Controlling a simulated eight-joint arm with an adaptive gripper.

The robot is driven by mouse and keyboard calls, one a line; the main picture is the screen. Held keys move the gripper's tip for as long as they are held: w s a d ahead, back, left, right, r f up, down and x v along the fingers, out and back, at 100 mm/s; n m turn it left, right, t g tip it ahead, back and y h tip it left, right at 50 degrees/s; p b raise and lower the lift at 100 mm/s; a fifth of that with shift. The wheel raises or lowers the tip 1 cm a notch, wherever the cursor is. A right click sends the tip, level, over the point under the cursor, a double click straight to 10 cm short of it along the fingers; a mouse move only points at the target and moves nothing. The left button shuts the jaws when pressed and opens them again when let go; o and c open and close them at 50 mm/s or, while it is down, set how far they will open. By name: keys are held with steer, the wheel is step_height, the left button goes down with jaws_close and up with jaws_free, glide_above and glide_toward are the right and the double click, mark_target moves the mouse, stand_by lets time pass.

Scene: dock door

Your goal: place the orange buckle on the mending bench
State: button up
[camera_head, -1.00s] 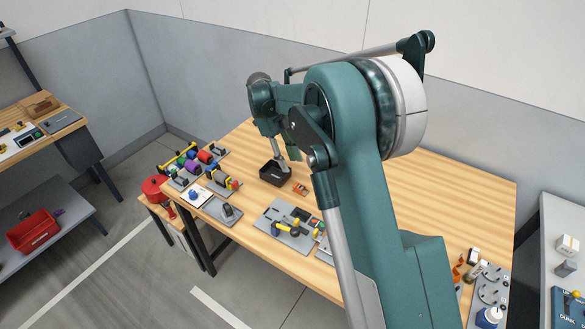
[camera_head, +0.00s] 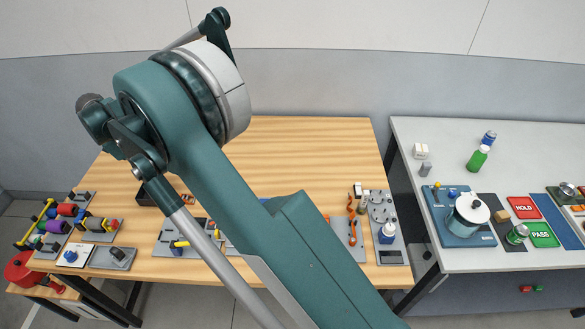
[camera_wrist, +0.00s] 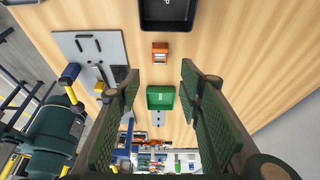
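A small orange buckle (camera_wrist: 160,52) lies on the wooden tabletop (camera_wrist: 235,40) in the wrist view, just below a black tray (camera_wrist: 168,14). My gripper (camera_wrist: 158,82) is open, with dark green ribbed pads on either side. A green block-like piece (camera_wrist: 160,97) shows between the pads, with a gap on both sides. In the head view, a bit of orange (camera_head: 187,198) shows beside the arm, near the partly hidden tray. My gripper is hidden there behind my arm. No label shows which surface is the mending bench.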

steer(key=w+d+r+n+t+y, duration=0.1)
steer(key=d+r+n, duration=0.2)
steer(key=d+r, duration=0.7)
steer(key=d+r+n+y, duration=0.15)
steer(key=d+r, duration=0.35)
steer(key=d, duration=1.1)
steer(key=w+d+r+n+t+y, duration=0.1)
steer(key=d+r+n, duration=0.3)
steer(key=d+r, duration=0.55)
steer(key=s+d+n+t, duration=0.1)
steer(key=s+d+n, duration=0.1)
steer(key=s+d, duration=0.35)
steer(key=s+d+n+y, duration=0.1)
steer(key=s+d, duration=0.1)
steer(key=d, duration=0.7)
steer(key=s+d+n+t, duration=0.1)
steer(key=s+d+n, duration=0.1)
steer(key=s+d, duration=0.35)
steer(key=s+d+f+n+t, duration=0.1)
steer(key=s+d+f+n, duration=0.1)
steer(key=s+d, duration=0.4)
steer(key=s+d+f+n+t, duration=0.2)
steer(key=s+d+f, duration=0.2)
steer(key=s+d, duration=0.2)
steer(key=shift+s+d, duration=0.35)
steer(key=shift+d, duration=0.75)
steer(key=shift+f+n, duration=0.25)
